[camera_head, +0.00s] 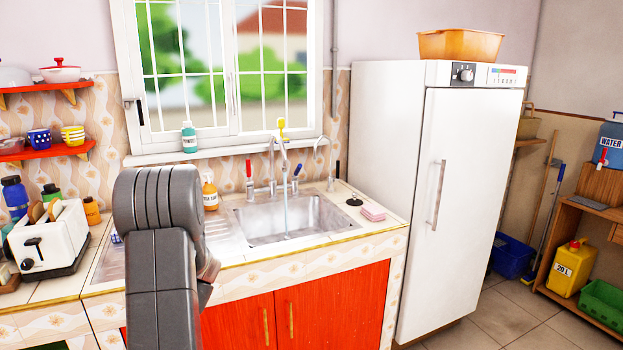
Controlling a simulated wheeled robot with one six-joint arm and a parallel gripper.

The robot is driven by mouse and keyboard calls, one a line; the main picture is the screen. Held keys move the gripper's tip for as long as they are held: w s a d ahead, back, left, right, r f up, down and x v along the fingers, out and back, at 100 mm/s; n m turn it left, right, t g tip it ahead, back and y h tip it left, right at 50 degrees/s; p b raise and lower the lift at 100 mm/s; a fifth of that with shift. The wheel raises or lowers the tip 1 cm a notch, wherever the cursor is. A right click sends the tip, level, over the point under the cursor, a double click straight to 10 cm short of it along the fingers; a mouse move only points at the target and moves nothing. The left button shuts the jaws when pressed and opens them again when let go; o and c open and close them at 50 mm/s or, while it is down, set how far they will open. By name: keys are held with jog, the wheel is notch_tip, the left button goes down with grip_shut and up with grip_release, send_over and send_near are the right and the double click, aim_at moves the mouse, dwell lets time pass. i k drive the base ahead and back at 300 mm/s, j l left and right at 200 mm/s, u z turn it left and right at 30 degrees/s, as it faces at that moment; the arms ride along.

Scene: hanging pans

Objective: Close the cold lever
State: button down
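The blue lever (297,170) stands on the right side of the sink faucet (280,160) and leans to the right. The red lever (249,168) stands upright on the left side. A thin stream of water (286,215) runs from the spout into the metal sink (270,225). No label is readable on the levers; the blue one looks like the cold one. My grey arm rises in the foreground at left, in front of the counter. My gripper is not visible; the arm may hide it. Nothing of mine visibly touches the levers.
An orange soap bottle (210,192) stands left of the faucet. A second thin tap (322,150) with a black handle (337,169) stands to the right. A black plug (354,199) and pink sponges (373,212) lie right of the sink. A white fridge (400,170) borders the counter.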

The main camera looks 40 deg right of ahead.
aim_at(295, 177)
jog(key=l+z, duration=0.1)
jog(key=z, duration=1.35)
jog(key=i+j, duration=0.3)
jog(key=i, duration=0.2)
jog(key=i+j, duration=0.35)
jog(key=i, duration=0.15)
jog(key=i+j+z, duration=0.1)
jog(key=i+j, duration=0.2)
jog(key=i, duration=0.15)
